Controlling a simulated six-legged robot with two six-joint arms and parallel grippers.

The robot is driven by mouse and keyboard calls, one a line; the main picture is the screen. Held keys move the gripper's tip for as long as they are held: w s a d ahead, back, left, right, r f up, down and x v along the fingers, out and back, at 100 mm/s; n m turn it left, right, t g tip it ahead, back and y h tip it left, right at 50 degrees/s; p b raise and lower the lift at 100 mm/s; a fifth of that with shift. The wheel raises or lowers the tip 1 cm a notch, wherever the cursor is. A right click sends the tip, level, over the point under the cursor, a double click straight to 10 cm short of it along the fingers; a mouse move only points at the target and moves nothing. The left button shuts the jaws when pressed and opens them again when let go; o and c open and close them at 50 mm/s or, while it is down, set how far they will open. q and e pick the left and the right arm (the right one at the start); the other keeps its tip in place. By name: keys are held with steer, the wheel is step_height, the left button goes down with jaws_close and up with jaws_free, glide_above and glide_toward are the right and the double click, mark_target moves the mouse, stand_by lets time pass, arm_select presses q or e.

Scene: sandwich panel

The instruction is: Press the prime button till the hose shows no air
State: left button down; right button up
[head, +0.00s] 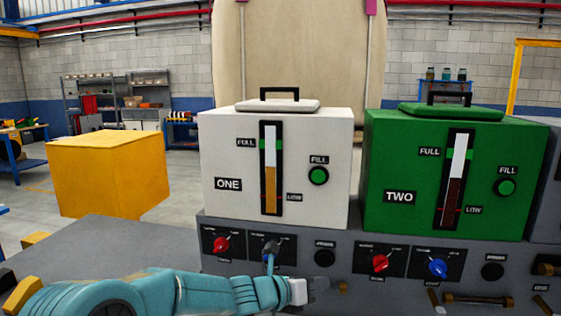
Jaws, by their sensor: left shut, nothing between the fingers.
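A black round button (324,257) sits on the grey lower panel below the white tank marked ONE (219,145); its small label is too blurred to read. A second black round button (492,271) sits below the green tank marked TWO (400,225). My left gripper (322,284) is shut and empty, just below the first button and apart from it in the picture. My left arm crosses the bottom from the left. Brass fittings (478,299) show at the lower right. I cannot make out a hose or any air in it. My right gripper is not in view.
Red knobs (221,244) (379,263) and a blue knob (438,268) stick out of the panel. Green FILL buttons (318,176) are on the tanks. A yellow box (105,175) stands at left.

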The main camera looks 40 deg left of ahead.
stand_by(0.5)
arm_select(q)
steer(key=s+n+b, duration=0.1)
steer(key=n, duration=0.5)
steer(key=s+d+n+b, duration=0.1)
steer(key=n, duration=0.5)
steer(key=s+d+n+b, duration=0.1)
steer(key=n, duration=0.5)
steer(key=shift+s+r+n+t, duration=0.1)
steer(key=shift+n+t, duration=0.2)
steer(key=shift+t, duration=0.1)
